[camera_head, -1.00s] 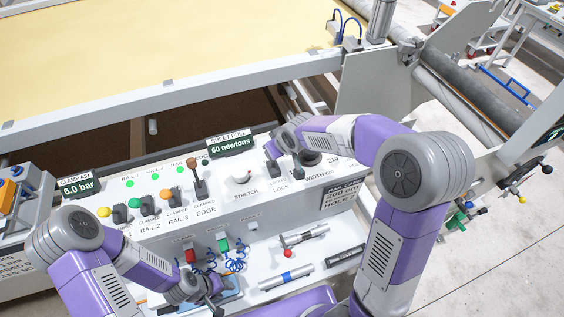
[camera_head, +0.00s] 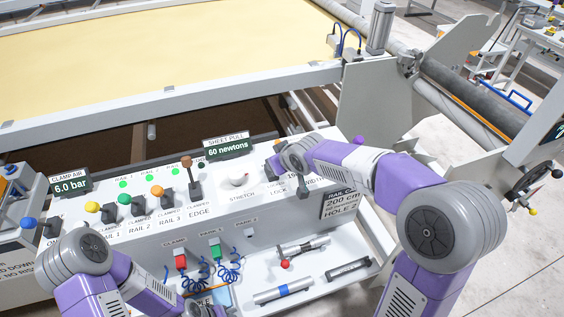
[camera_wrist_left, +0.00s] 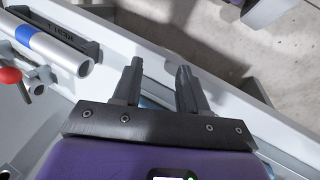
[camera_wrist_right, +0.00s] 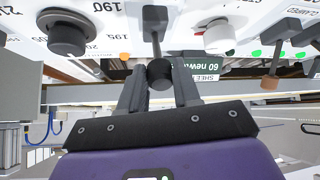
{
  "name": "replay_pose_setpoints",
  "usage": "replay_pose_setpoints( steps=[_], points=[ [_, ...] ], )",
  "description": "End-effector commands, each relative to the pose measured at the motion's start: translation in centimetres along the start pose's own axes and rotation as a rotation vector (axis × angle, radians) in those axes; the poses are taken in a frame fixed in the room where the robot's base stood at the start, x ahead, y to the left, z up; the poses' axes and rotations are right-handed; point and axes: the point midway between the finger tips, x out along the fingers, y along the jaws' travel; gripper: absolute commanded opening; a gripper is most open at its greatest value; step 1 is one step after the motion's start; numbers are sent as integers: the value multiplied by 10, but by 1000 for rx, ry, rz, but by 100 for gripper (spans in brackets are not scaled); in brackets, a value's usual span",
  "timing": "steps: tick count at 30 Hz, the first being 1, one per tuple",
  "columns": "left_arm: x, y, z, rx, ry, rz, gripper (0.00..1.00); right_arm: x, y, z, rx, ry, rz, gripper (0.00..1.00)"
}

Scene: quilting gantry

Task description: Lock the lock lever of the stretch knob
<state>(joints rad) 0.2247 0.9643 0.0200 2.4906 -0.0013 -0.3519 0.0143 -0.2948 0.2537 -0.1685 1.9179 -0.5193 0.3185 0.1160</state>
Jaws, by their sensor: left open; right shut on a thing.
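The white stretch knob (camera_head: 238,180) stands on the sloped control panel above the STRETCH label; it also shows in the right wrist view (camera_wrist_right: 218,38). The lock lever, a dark stem with a black ball end (camera_wrist_right: 160,72), stands beside it. My right gripper (camera_wrist_right: 160,88) is shut on the lever's ball end, one finger on each side. In the head view my right gripper (camera_head: 274,160) covers most of the lever, above the LOCK label. My left gripper (camera_wrist_left: 157,85) is open and empty near the lower tray, low in the head view.
A black round knob (camera_wrist_right: 68,35) sits on the lever's other side. A brown-topped lever (camera_head: 190,175) and several coloured clamp levers stand to the left. The sheet pull display (camera_head: 227,148) reads 60 newtons. Tools lie on the lower tray (camera_head: 255,278).

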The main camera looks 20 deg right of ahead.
Motion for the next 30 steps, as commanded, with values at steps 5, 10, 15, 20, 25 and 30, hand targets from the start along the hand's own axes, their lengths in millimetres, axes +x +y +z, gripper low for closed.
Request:
replay_pose_setpoints(
  steps=[5,10,15,20,25,30],
  points=[
    [0,0,0,0,0,0,43,4,-4,8,1,-26,-7,0],
    [1,0,0,0,0,0,43,4,-4,9,2,-27,-6,0],
    [1,0,0,0,0,0,43,3,-3,7,1,-22,-5,55],
    [0,0,0,0,0,0,43,3,-2,6,0,-17,-3,56],
    [0,0,0,0,0,0,43,0,-2,4,0,-14,-3,56],
    [-4,2,0,0,0,0,43,-22,-1,2,0,-11,-3,56]
  ],
)
